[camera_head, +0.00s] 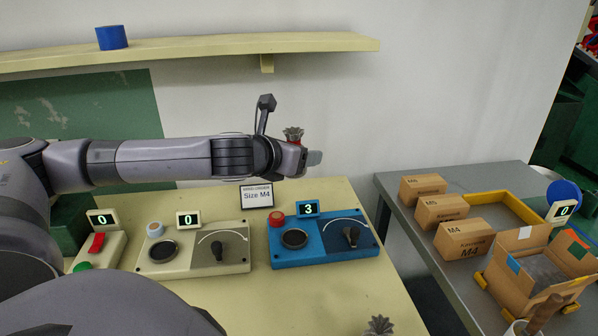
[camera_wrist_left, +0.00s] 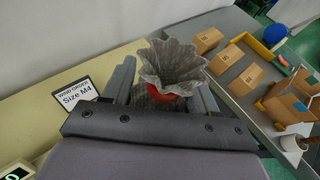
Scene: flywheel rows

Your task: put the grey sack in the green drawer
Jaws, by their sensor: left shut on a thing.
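The grey sack (camera_wrist_left: 170,65) is crumpled and flared at the top, with a red band round its neck. In the left wrist view it stands between the fingers of my left gripper (camera_wrist_left: 165,98), which is shut on it. In the head view the sack's top (camera_head: 293,131) shows above my left gripper (camera_head: 306,158), raised over the table beyond the blue control box. The sack's lower part is hidden by the gripper. I cannot make out a green drawer in either view. My right gripper is not in view.
A blue control box (camera_head: 330,253) and a cream one (camera_head: 165,262) stand on the cream table (camera_head: 300,308). The grey bench (camera_head: 393,190) holds closed cartons, a yellow-rimmed tray and an open carton (camera_head: 510,286).

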